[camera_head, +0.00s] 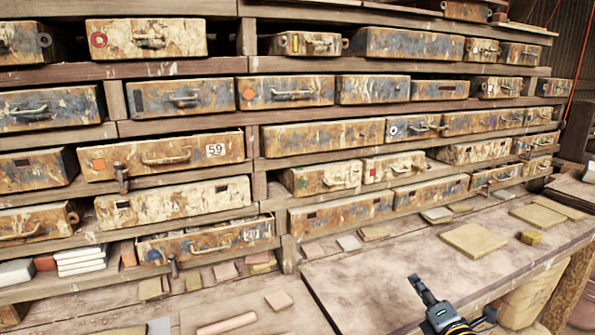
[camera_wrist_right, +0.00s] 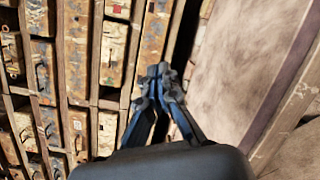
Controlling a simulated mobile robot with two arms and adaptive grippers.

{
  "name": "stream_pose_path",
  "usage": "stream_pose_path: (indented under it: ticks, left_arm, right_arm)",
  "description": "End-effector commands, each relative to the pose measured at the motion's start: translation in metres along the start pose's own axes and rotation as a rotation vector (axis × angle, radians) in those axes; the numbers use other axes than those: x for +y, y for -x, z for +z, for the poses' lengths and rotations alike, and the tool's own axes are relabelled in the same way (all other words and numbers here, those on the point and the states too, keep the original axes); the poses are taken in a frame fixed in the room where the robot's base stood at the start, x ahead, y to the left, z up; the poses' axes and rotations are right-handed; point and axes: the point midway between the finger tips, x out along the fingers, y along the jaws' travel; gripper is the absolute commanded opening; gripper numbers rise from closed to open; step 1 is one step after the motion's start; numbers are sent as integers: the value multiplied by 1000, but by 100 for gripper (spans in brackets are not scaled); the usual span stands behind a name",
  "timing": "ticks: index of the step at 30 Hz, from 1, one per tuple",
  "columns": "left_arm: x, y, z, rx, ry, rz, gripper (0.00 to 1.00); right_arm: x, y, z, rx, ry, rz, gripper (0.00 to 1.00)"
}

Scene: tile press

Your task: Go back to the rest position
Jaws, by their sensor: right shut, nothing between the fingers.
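My right gripper (camera_head: 416,282) is at the bottom of the head view, in front of or above the wooden worktop (camera_head: 345,285). Its two dark fingers (camera_wrist_right: 158,72) also show in the right wrist view, where their tips meet. It is shut and holds nothing. In the wrist view the fingertips lie across the view of the shelf drawers and a dark gap beside the worktop. My left gripper is not in view.
A wooden shelf rack (camera_head: 180,70) with several rusty, paint-worn metal drawers (camera_head: 160,155) fills the back. Loose tiles and a rod (camera_head: 226,323) lie at lower left. The worktop's middle is bare.

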Motion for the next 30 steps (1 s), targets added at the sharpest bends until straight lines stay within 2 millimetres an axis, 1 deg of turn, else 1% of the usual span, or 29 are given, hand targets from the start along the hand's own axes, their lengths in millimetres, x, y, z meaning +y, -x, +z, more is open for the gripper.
stream_pose_path:
  ticks: [1, 2, 4, 5, 6, 8, 9, 12, 15, 18, 23, 27, 30]
  left_arm:
    - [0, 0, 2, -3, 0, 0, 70]
    - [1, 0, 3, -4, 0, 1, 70]
    - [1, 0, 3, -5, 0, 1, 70]
    - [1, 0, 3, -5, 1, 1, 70]
    - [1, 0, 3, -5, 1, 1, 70]
    - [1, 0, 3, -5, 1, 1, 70]
    - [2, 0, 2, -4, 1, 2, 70]
    - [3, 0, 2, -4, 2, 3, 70]
    - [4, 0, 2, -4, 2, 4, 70]
    - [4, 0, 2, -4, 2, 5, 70]
    - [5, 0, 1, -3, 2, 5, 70]
    - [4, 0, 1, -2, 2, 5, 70]
    - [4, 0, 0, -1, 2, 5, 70]
  right_arm:
    - [-14, 16, -24, -14, -165, -66, 0]
    - [-22, 27, -35, -30, -270, -113, 0]
    - [-47, 58, -62, -85, -536, -250, 0]
    - [-58, 75, -74, -113, -649, -316, 0]
    - [-72, 98, -88, -154, -794, -405, 0]
    - [-90, 132, -108, -221, -982, -534, 0]
    - [-100, 154, -120, -265, -1086, -615, 0]
    - [-115, 202, -143, -365, -1285, -779, 0]
    - [-123, 241, -160, -451, -1419, -906, 0]
    - [-126, 275, -174, -530, -1520, -1015, 0]
    - [-126, 323, -192, -647, -1645, -1165, 0]
    - [-121, 362, -204, -751, -1729, -1284, 0]
    - [-141, 355, -214, -756, -1720, -1294, 0]
